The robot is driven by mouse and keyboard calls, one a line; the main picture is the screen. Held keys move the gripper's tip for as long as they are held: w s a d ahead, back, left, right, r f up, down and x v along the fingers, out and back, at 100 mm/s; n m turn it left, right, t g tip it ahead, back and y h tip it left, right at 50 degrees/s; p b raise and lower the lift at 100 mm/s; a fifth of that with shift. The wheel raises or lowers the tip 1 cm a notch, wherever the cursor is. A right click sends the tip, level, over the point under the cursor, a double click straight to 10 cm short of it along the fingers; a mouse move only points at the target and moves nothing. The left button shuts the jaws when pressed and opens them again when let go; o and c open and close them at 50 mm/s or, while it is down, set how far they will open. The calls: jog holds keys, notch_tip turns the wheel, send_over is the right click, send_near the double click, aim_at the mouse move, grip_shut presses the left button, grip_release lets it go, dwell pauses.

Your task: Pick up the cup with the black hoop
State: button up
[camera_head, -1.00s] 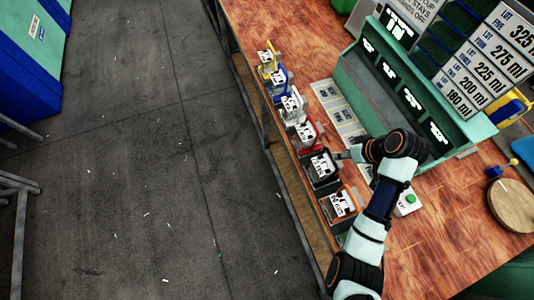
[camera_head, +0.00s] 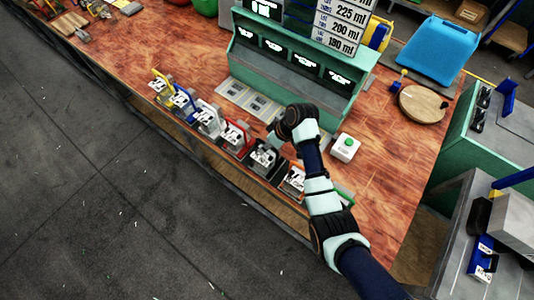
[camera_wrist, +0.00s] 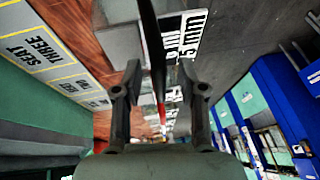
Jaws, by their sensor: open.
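The cup with the black hoop (camera_head: 263,158) stands in a row of cups along the front edge of the wooden bench, between the red-hooped and orange-hooped ones. It carries a white label. My gripper (camera_head: 274,139) is beside it, on the side towards the green machine. In the wrist view my gripper (camera_wrist: 166,80) is open, its two fingers apart. A thin black strip (camera_wrist: 153,40), apparently the hoop seen edge-on, runs between the fingers. A white label with black print (camera_wrist: 184,36) lies just behind it. I cannot tell whether the fingers touch the hoop.
The red-hooped cup (camera_head: 234,138) and orange-hooped cup (camera_head: 293,181) stand close on either side. White, blue and yellow hoops continue to the left. The green press station (camera_head: 290,75) stands behind, with a green-button box (camera_head: 345,148) to the right.

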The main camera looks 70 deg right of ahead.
grip_shut()
jog(key=shift+r, duration=0.1)
dwell(0.4)
